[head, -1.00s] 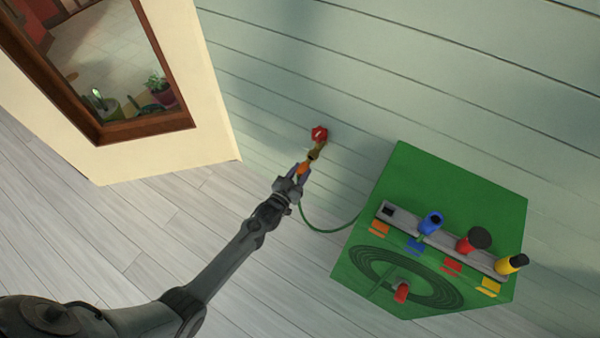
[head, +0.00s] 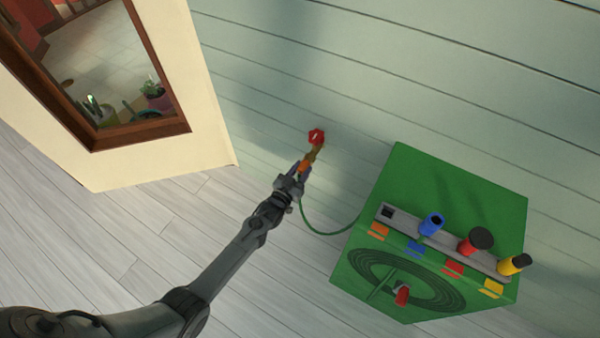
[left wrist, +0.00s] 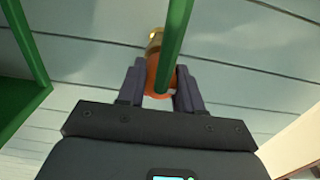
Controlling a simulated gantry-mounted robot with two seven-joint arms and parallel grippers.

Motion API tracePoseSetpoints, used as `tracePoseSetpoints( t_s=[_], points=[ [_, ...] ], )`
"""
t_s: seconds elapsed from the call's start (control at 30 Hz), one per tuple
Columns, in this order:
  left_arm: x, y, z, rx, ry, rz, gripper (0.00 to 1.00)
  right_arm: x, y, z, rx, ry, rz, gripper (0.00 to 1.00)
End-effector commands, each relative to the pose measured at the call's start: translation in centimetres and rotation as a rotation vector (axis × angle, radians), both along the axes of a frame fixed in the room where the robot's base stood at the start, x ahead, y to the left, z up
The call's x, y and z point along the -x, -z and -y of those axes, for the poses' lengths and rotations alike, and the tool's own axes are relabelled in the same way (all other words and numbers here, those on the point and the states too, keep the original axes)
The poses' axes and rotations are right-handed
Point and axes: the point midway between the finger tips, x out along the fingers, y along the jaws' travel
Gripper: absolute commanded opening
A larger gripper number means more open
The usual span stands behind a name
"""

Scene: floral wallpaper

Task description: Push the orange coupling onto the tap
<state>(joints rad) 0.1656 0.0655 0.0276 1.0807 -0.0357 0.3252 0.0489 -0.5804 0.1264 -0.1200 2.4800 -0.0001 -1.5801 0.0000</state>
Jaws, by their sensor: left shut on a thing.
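The brass tap (head: 312,152) with a red handle (head: 316,136) sticks out from the pale green plank wall. My left gripper (head: 301,172) is shut on the orange coupling (head: 305,165), right at the tap's outlet end. In the left wrist view the coupling (left wrist: 158,82) sits between the two fingers, with the brass tap (left wrist: 155,38) just beyond it. The green hose (left wrist: 176,40) crosses in front and hides part of the coupling and tap. I cannot tell how far the coupling is over the outlet. My right gripper is not in view.
A green hose box (head: 450,185) stands at the right, with a grey rack (head: 400,222) holding blue, red and yellow fittings. The green hose (head: 325,232) loops from it to the coupling. A wood-framed window (head: 140,140) in a cream wall is at the left.

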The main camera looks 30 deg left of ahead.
Motion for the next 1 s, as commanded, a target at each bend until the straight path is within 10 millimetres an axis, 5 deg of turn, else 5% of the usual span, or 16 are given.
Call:
tracePoseSetpoints(
  t_s=[0.2, 0.23, 0.43, 0.77, 1.0],
  points=[
    [-0.5, 0.1, 0.0, 0.0, 0.0, 0.0, 0.03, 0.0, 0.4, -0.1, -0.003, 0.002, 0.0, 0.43],
    [-0.5, 0.0, 0.0, 0.0, 0.0, -0.001, 0.37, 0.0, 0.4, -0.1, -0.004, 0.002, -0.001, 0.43],
    [-0.5, 0.0, 0.0, 0.0, 0.0, -0.001, 0.65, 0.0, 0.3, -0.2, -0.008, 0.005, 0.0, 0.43],
    [-0.3, 0.0, 0.0, 0.0, 0.0, -0.002, 0.65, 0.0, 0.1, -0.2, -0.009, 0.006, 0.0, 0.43],
    [2.4, -0.2, 0.0, 0.0, 0.0, -0.004, 0.65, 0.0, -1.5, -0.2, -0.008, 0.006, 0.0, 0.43]
  ],
)
